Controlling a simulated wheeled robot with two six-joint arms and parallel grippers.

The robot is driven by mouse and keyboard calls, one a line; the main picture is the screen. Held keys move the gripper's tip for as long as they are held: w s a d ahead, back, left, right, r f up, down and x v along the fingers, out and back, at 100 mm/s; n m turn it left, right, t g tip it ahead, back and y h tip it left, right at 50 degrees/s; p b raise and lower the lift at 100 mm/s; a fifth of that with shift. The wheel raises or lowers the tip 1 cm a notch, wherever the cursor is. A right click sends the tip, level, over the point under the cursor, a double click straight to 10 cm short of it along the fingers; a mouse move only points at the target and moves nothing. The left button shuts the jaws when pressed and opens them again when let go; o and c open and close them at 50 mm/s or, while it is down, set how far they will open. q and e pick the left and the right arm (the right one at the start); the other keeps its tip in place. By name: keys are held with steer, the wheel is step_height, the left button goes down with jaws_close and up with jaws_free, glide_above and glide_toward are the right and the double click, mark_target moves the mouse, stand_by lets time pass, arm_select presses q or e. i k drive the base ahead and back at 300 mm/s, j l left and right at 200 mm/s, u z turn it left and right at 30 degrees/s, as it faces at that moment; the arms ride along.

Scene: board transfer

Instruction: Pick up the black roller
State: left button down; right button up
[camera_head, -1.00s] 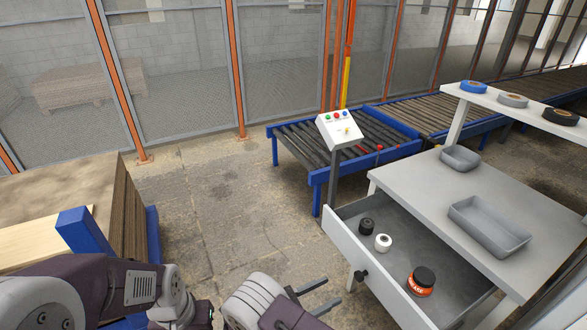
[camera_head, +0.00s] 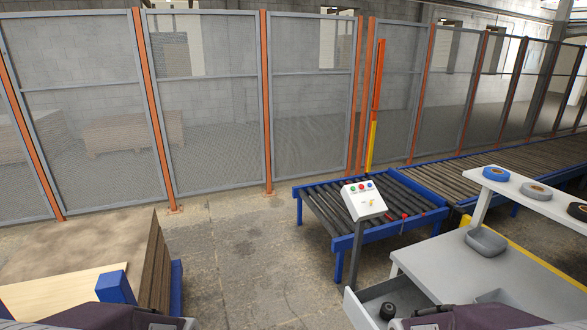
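A small black roller (camera_head: 388,311) stands in the open drawer (camera_head: 357,308) at the lower right, close to the bottom edge of the picture. A dark arm link of mine shows over the drawer just right of the roller. Another dark arm link of mine shows at the bottom left. Neither gripper shows, so what they hold cannot be seen. The rest of the drawer's contents is hidden or out of frame.
A grey-white workbench (camera_head: 440,268) holds a grey tray (camera_head: 486,241); its shelf (camera_head: 530,200) carries several tape rolls. A control box (camera_head: 363,201) stands by a roller conveyor (camera_head: 350,215). Stacked boards (camera_head: 90,262) are at left. Open floor (camera_head: 235,265) lies between.

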mark_target(388, 310)
steer(key=z, duration=1.05)
